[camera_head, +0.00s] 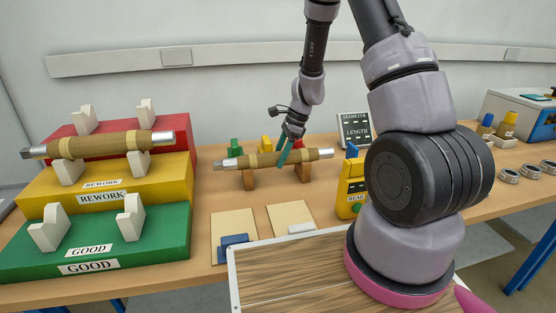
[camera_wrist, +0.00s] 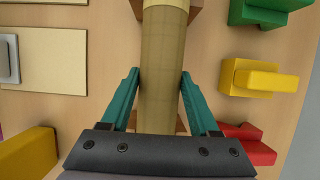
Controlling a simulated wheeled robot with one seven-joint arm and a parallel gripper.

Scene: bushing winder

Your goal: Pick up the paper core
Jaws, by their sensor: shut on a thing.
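A brown paper core (camera_head: 312,154) with pale bands and silver ends lies level on two brown wooden supports (camera_head: 303,172) in the middle of the table. My gripper (camera_head: 287,154) comes down from above onto its middle. In the wrist view, the teal fingers of my gripper (camera_wrist: 159,78) are on either side of the paper core (camera_wrist: 160,45), shut on it. The core seems to be still on its supports; I cannot tell whether there is a small gap. A similar core (camera_head: 100,144) rests in white holders on the yellow REWORK step (camera_head: 150,180).
The green GOOD step (camera_head: 100,245) at the left has empty white holders. Coloured blocks stand behind the core, including a yellow one (camera_wrist: 255,78). A yellow meter (camera_head: 350,185) and a DIAMETER/LENGTH display (camera_head: 355,128) stand to the right. Pale pads (camera_head: 233,222) lie in front.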

